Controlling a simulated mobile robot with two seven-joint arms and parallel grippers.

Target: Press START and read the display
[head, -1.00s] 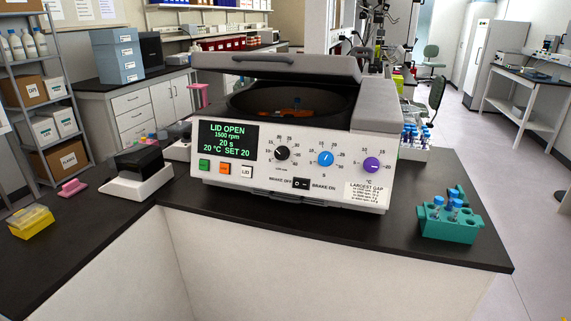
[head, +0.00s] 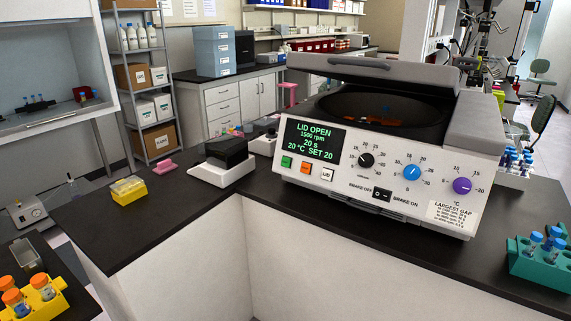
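The centrifuge (head: 400,178) stands on the black counter with its lid (head: 365,70) raised. An orange and blue rotor part shows in the dark bowl (head: 345,105). Its display (head: 313,146) reads LID OPEN, 1500 rpm, 20 s, 20 °C SET 20 in green. Below the display are a green button (head: 286,162), an orange button (head: 306,168) and a white button marked LID (head: 326,174). I cannot read any marking on the green and orange buttons. A black, blue and purple knob sit to the right. Neither of my grippers is in view.
A white device with a black top (head: 222,163) stands left of the centrifuge. A yellow box (head: 129,190) is farther left. A teal tube rack (head: 540,262) is at the right edge. A yellow rack with orange-capped tubes (head: 38,300) is at bottom left. The counter before the white device is clear.

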